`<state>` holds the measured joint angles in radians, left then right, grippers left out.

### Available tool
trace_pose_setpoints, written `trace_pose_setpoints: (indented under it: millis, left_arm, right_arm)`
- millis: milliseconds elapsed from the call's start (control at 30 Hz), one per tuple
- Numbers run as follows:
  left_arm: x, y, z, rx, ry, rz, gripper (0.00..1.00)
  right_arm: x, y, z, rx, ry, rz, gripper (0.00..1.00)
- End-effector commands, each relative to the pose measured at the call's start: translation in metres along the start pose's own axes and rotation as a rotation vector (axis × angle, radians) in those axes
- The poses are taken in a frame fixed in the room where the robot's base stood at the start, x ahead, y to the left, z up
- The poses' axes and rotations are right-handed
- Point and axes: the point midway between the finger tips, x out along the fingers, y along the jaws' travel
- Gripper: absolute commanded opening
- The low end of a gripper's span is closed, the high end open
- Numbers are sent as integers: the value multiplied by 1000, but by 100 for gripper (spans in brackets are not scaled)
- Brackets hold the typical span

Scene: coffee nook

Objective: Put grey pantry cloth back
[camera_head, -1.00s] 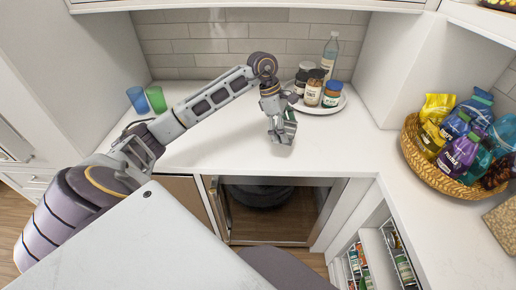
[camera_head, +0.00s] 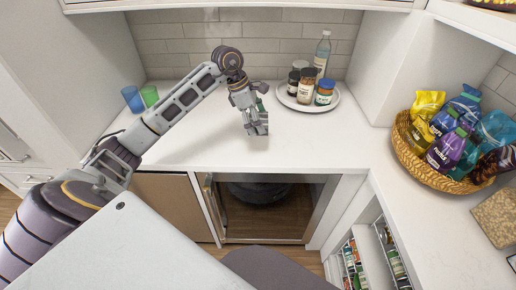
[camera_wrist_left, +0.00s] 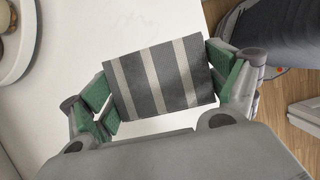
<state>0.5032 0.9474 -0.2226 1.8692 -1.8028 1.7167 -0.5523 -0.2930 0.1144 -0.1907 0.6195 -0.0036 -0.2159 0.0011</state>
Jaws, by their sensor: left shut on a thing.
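The pantry cloth (camera_wrist_left: 165,78) is a grey, flat-looking piece with pale stripes in the left wrist view. My left gripper (camera_wrist_left: 163,86) is shut on it, with green pads at its left and right edges. In the head view my left gripper (camera_head: 257,122) points down over the white counter (camera_head: 200,142), near its front edge and left of the round tray. I cannot clearly tell the cloth from the fingers there, nor whether it touches the counter. My right gripper is not in view.
A round white tray (camera_head: 331,104) with jars and a bottle (camera_head: 322,52) stands at the back. Blue (camera_head: 132,99) and green (camera_head: 150,96) cups stand at the left. A wicker basket (camera_head: 418,168) of packets is at the right. Below the counter is an open compartment (camera_head: 265,218).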

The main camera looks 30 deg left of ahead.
Motion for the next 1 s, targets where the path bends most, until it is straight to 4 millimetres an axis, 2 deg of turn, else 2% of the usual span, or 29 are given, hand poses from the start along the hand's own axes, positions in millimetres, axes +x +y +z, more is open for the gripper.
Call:
trace_pose_setpoints:
  millis: [300,567,1000]
  left_arm:
    - [0,0,0,-16,0,7,50]
    - [3,0,-1,-16,0,6,50]
    - [44,0,-18,-18,-1,5,50]
  right_arm:
    - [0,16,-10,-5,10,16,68]
    - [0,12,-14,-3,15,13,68]
    - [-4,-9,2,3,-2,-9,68]
